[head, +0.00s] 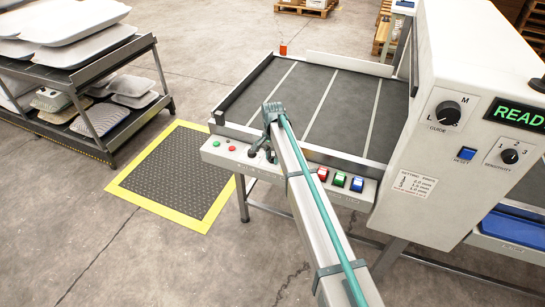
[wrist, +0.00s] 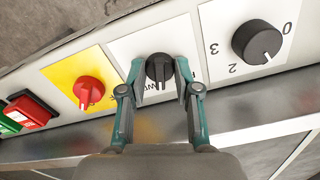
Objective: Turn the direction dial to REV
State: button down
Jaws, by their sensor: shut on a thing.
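The direction dial (wrist: 159,68) is a black knob on a white plate in the middle of the wrist view. My gripper (wrist: 160,78) has one teal-and-grey finger on each side of it and is shut on it. A white pointer line on the dial points down in the picture, toward upside-down lettering that the fingers partly cover. In the head view my gripper (head: 266,146) is at the front control panel (head: 228,150) of the table, and my arm hides much of the dial there.
In the wrist view, a red knob (wrist: 88,90) on a yellow plate sits left of the dial, and a larger black numbered dial (wrist: 257,42) sits right. Red (wrist: 28,110) and green buttons are at far left. A white machine housing (head: 425,130) stands right in the head view.

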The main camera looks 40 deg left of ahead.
jog(key=n, duration=0.5)
jog(key=shift+n, duration=0.3)
jog(key=n, duration=0.5)
jog(key=shift+n, duration=0.4)
jog(key=c, duration=0.8)
grip_release()
jog(key=shift+r, duration=0.15)
notch_tip(320, 180, up, 12)
